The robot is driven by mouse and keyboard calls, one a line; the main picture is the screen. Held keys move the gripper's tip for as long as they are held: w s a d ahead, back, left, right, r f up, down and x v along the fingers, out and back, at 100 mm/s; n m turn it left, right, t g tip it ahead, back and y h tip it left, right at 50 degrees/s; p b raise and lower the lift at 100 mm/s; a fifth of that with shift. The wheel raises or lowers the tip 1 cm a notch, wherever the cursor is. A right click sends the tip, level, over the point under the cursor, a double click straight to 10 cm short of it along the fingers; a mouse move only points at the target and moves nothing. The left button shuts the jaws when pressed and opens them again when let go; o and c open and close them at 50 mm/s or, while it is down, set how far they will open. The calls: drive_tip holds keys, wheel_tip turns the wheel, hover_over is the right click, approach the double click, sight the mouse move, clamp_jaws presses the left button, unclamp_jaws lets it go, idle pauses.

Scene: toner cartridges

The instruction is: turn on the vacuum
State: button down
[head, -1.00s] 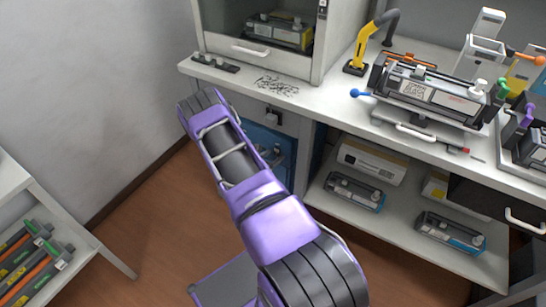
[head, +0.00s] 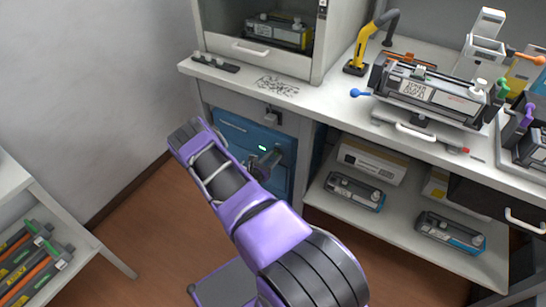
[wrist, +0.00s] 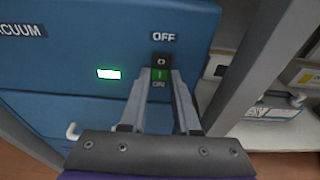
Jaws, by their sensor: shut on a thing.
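The vacuum is a blue unit (head: 232,127) under the counter at the left; its blue front, with part of a "VACUUM" label, fills much of the wrist view (wrist: 60,55). A small indicator on it (wrist: 108,74) glows green, and this also shows in the head view (head: 262,148). The switch (wrist: 161,62) has a dark upper part below "OFF" and a green lower part marked "ON". My gripper (wrist: 160,76) has its fingertips at the two sides of the switch, shut on it. In the head view my gripper (head: 270,163) is at the vacuum's right side, partly hidden.
A hood with a cartridge (head: 280,32) stands above on the counter (head: 330,95). A shelf (head: 400,225) with cartridges is right of the vacuum, behind a grey upright (wrist: 262,60). A rack with cartridges (head: 35,255) is at lower left. The floor between is clear.

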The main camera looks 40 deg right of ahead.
idle(0.4)
drive_tip(key=c, duration=0.6)
unclamp_jaws()
drive_tip(key=shift+c, duration=0.2)
drive_tip(key=f+p+v, duration=0.1)
drive_tip(key=p+v, duration=0.1)
drive_tip(key=v, duration=1.5)
drive_tip(key=shift+s+a, duration=0.15)
drive_tip(key=shift+a, duration=0.1)
drive_tip(key=shift+r, duration=0.2)
